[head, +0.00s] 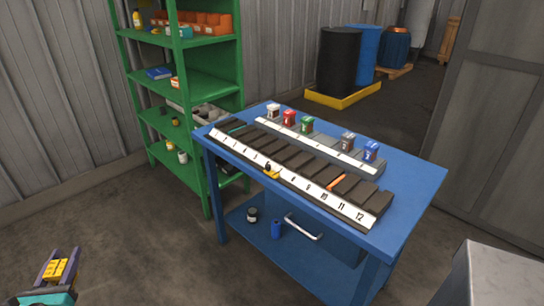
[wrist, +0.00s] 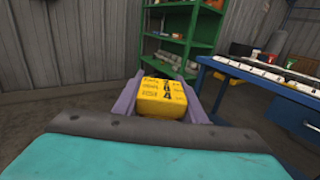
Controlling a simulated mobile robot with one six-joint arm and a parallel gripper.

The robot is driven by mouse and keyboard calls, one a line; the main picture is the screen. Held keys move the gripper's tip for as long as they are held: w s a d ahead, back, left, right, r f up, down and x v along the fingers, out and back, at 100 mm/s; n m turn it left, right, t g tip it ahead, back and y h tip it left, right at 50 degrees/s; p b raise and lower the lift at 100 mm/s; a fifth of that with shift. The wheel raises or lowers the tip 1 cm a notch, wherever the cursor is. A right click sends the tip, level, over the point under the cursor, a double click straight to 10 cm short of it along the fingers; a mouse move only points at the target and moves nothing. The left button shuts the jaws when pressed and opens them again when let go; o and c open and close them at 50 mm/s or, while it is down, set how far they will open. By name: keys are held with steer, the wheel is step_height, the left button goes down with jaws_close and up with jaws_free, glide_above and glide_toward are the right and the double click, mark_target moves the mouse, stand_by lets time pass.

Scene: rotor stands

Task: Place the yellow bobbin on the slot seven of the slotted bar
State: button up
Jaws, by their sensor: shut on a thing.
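My gripper (head: 57,268) is low at the left of the head view, well away from the blue table. It is shut on a yellow block with black print, the yellow bobbin (head: 55,270), which also shows between the purple fingers in the wrist view (wrist: 162,98). The slotted bar (head: 290,188) lies along the front of the blue table, with dark slots and a white strip numbered up to 12. A small yellow piece with a black knob (head: 270,172) sits at its front edge near the middle and covers part of the numbers; slot seven's number is unclear.
A second bar behind it (head: 320,148) holds white, red, green, grey and blue pieces, with a gap between green and grey. Thin green (head: 237,130) and orange (head: 336,183) pieces lie among the front slots. A green shelf (head: 190,95) stands left of the table (head: 410,185).

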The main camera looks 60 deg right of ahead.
steer(key=shift+d+r, duration=0.1)
steer(key=shift+d, duration=0.15)
steer(key=s+d+r+m+g+h+p, duration=0.1)
steer(key=s+d+m+g, duration=0.15)
steer(key=d, duration=1.15)
steer(key=s+d+r+m+g+h+p, duration=0.2)
steer(key=s+d+g, duration=0.15)
steer(key=d, duration=0.95)
steer(key=s+d+r+m+g+h+p, duration=0.15)
steer(key=s+d, duration=0.25)
steer(key=d, duration=1)
steer(key=s+d+r+m+g+p, duration=0.1)
steer(key=s+d+g, duration=0.3)
steer(key=s+d, duration=0.9)
steer(key=s+d+r+m+g+p, duration=0.2)
steer(key=s+d+m+g, duration=0.2)
steer(key=s+d, duration=0.9)
steer(key=s+g+y, duration=0.1)
steer(key=s, duration=0.4)
steer(key=shift+s+d+r, duration=0.2)
steer(key=shift+d+r, duration=0.05)
steer(key=shift+r, duration=0.05)
steer(key=shift+w+f, duration=0.1)
steer(key=shift+w, duration=0.05)
